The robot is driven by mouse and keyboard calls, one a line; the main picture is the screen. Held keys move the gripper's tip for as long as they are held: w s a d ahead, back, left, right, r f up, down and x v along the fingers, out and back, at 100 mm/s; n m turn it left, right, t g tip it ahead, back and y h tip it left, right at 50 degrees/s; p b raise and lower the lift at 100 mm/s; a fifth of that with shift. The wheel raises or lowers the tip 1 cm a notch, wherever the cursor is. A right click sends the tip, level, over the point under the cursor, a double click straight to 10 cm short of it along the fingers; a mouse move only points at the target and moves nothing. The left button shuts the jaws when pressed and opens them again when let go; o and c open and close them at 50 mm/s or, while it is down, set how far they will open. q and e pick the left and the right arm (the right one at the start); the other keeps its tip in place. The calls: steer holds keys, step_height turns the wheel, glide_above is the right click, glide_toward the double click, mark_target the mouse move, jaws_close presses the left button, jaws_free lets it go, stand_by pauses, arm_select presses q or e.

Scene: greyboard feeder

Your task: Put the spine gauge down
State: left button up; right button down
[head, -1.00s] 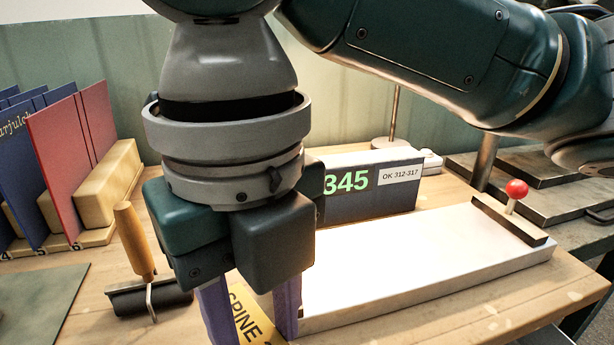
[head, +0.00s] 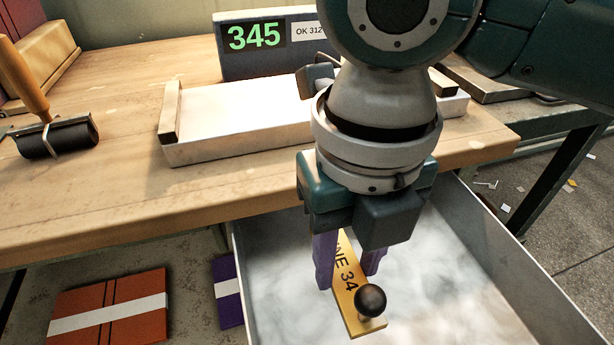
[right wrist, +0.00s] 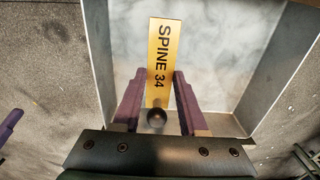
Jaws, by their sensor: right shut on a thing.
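The spine gauge (head: 350,290) is a flat yellow strip with black lettering and a black ball knob at its near end. My right gripper (head: 347,277) is shut on it, one purple finger on each side. It also shows in the right wrist view (right wrist: 163,55), reading "SPINE 34". The gauge is over a grey, pale-floored open bin (head: 262,300) in front of the workbench; whether it touches the bin floor I cannot tell. At the left edge of the right wrist view a purple finger-like part (right wrist: 9,124) shows, likely my left gripper; its opening is hidden.
The wooden workbench (head: 120,200) bears a white bed (head: 235,115), a display reading 345 (head: 255,37) and a roller with a wooden handle (head: 55,138). An orange board (head: 108,308) and a purple board (head: 228,290) lie low, left of the bin. The bin floor around the gauge looks clear.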

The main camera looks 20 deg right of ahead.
steer(key=b, duration=0.1)
glide_above(338, 318)
step_height(338, 318, down, 6)
steer(key=shift+r, duration=0.1)
step_height(338, 318, down, 4)
steer(key=shift+s+f+b, duration=0.1)
steer(key=shift+b, duration=1)
steer(key=shift+c, duration=2.2)
jaws_free()
steer(key=shift+f, duration=0.1)
